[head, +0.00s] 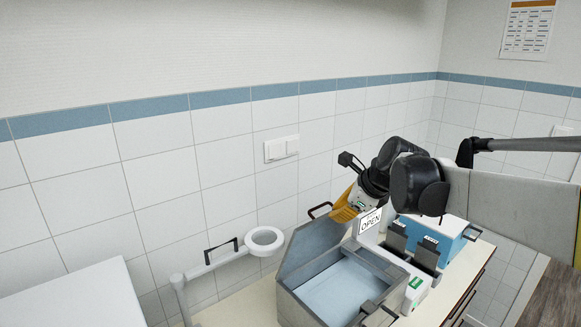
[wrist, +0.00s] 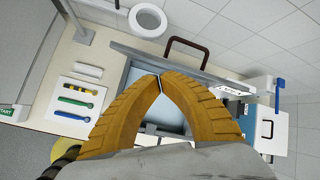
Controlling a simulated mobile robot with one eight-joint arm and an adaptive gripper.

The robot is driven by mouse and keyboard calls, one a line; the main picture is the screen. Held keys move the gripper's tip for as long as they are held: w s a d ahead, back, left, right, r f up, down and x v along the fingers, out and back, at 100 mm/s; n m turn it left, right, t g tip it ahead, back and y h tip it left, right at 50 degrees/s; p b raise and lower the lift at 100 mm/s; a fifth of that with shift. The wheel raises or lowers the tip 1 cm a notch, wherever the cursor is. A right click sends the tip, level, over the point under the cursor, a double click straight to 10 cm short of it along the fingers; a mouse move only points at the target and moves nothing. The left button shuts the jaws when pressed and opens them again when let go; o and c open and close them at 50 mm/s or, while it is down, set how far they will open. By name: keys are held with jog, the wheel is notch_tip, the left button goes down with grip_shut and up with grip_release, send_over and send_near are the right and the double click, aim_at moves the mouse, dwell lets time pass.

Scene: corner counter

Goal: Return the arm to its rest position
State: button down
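My gripper (head: 343,214) has ridged yellow fingers and hangs from my black arm above the back right part of the counter, beside the OPEN sign (head: 370,221). In the wrist view the two fingertips of my gripper (wrist: 160,80) meet, with nothing seen between them. The gripper is over a grey bin (head: 330,296) with a light blue inside, whose lid (head: 312,246) stands raised. In the wrist view the fingers hide part of the bin.
A white ring (head: 265,240) on a post stands left of the bin. A blue and white box (head: 440,238) stands to the right. Colored tools (wrist: 76,101) lie on a white panel in the wrist view. The tiled wall is close behind; open air lies left above the white surface (head: 70,300).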

jog(key=s+d+f+n+h+b, duration=0.2)
jog(key=s+f+n+b, duration=0.7)
jog(key=s+f, duration=0.5)
jog(key=s+d+f+n+h+b, duration=0.2)
jog(key=s+f+n+b, duration=0.7)
jog(key=s+f+n, duration=0.4)
jog(key=s+n, duration=0.1)
jog(key=s, duration=0.2)
jog(key=shift+f+t, duration=0.3)
jog(key=shift+f, duration=0.1)
